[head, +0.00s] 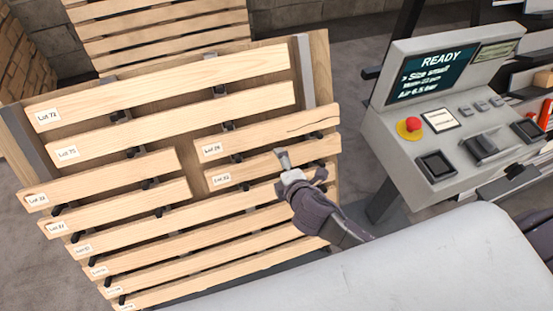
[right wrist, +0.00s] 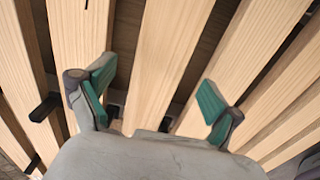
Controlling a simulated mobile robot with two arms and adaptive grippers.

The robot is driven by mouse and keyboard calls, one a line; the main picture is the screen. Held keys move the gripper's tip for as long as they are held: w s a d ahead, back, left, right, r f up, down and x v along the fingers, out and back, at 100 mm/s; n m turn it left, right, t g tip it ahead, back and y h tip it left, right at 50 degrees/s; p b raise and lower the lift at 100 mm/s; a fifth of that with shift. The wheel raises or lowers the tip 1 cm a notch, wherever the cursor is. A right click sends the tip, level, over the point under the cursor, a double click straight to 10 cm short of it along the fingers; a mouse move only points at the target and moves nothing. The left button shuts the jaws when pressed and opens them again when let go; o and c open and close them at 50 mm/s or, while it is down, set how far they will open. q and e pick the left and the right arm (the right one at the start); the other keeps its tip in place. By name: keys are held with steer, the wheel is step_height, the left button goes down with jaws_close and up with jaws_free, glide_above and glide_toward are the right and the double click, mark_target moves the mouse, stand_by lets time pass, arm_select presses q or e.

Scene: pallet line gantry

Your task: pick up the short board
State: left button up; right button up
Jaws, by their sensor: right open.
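Short boards of pale wood rest on a sloping rack. Two are on the left, an upper one (head: 105,178) and a lower one (head: 125,205). Two are on the right: an upper one (head: 270,133) with a dark crack near its right end, and a lower one (head: 250,168). My right gripper (head: 298,166) is open over the right end of the lower right board and hides part of it. In the right wrist view, the open fingers (right wrist: 157,84) stand either side of a board (right wrist: 170,50); I cannot tell whether they touch it. My left gripper is out of view.
Long boards (head: 165,82) lie above and below the short ones, with narrow gaps and black supports between. A control console (head: 440,120) with a READY screen and red button stands to the right. More slatted boards (head: 160,22) stand behind the rack.

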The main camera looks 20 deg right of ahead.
mark_target(277, 162)
steer(key=x, duration=0.4)
steer(key=shift+w+a, duration=0.15)
steer(key=c, duration=1.4)
steer(key=shift+c, duration=0.2)
